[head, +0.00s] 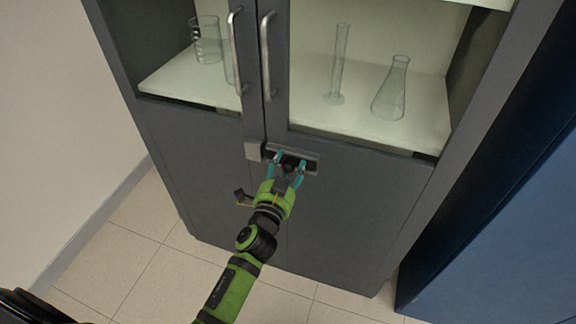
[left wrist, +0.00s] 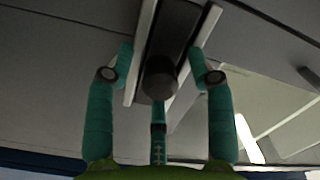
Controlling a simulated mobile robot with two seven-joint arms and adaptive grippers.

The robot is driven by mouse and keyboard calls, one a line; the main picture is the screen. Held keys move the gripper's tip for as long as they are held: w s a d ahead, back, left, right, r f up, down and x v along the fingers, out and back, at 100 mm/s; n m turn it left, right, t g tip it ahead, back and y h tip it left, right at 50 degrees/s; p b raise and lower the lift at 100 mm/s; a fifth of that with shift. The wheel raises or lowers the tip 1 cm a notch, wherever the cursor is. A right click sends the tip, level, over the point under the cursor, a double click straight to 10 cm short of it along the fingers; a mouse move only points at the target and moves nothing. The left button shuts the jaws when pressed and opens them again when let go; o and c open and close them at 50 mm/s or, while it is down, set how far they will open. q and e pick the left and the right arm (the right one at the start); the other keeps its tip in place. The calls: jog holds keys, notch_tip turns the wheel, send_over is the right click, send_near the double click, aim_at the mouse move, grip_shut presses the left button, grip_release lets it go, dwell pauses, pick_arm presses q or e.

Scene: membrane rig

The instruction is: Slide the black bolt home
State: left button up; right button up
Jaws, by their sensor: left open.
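The black bolt (head: 291,167) sits in a grey metal guide (head: 313,165) on the right cabinet door, just below the glass. Its dark round knob (left wrist: 160,77) shows large in the left wrist view, between two pale guide rails. A light grey block (head: 253,151) is on the left door, just left of the guide. My left gripper (head: 289,159) is open at the bolt, its teal fingers on either side of the knob. In the left wrist view a gap shows between the fingers (left wrist: 160,52) and the knob. The bolt's far end is hidden. My right gripper is not seen.
Two vertical bar handles (head: 267,58) stand out from the doors above the bolt. Glassware, including a flask (head: 391,88) and a cylinder (head: 339,65), stands on the shelf inside. A blue surface (head: 500,230) is at the right. The tiled floor in front is clear.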

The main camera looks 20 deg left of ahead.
aim_at(273, 152)
pick_arm(q)
grip_shut()
jog(key=a+p, duration=0.1)
jog(key=a, duration=0.4)
jog(key=shift+c, duration=1.7)
grip_release()
jog(key=o, duration=0.3)
jog(key=shift+a, duration=0.1)
jog(key=shift+o, duration=0.2)
